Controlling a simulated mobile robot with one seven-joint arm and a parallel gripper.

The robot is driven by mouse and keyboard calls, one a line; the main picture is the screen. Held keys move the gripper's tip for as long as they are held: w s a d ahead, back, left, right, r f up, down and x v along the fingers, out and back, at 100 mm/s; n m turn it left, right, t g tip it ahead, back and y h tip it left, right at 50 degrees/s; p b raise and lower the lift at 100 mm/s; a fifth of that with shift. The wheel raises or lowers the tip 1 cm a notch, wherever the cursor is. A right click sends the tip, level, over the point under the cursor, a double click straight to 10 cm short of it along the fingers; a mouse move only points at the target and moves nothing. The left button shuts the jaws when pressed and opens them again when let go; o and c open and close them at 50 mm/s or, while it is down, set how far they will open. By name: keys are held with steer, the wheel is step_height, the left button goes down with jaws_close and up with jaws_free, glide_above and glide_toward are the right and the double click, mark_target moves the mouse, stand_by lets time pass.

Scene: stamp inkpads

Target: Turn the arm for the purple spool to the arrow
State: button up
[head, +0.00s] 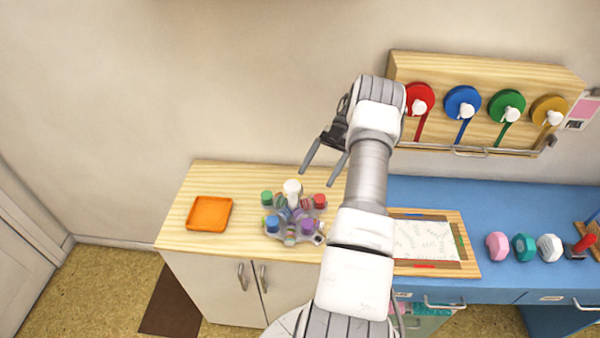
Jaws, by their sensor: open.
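A grey carousel (291,233) with several arms and a white centre post (292,188) stands on the wooden cabinet top. The purple spool (307,227) is on its front right arm. A blue spool (272,223) is at front left, a green spool (267,198) at back left and a red spool (320,201) at back right. The arrow cannot be made out at this size. My gripper (319,177) is open and empty, fingers pointing down, above and behind the carousel, apart from it in the picture.
An orange tray (209,213) lies left of the carousel. My arm crosses the middle of the view, just right of the carousel. A framed board (460,268) and several coloured pieces stand on the blue counter (500,200). A wooden wall rack (480,75) holds coloured reels.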

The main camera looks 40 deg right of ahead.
steer(key=s, duration=0.1)
steer(key=s+d+r+p, duration=0.2)
steer(key=shift+s+r, duration=0.25)
steer(key=shift+s, duration=0.1)
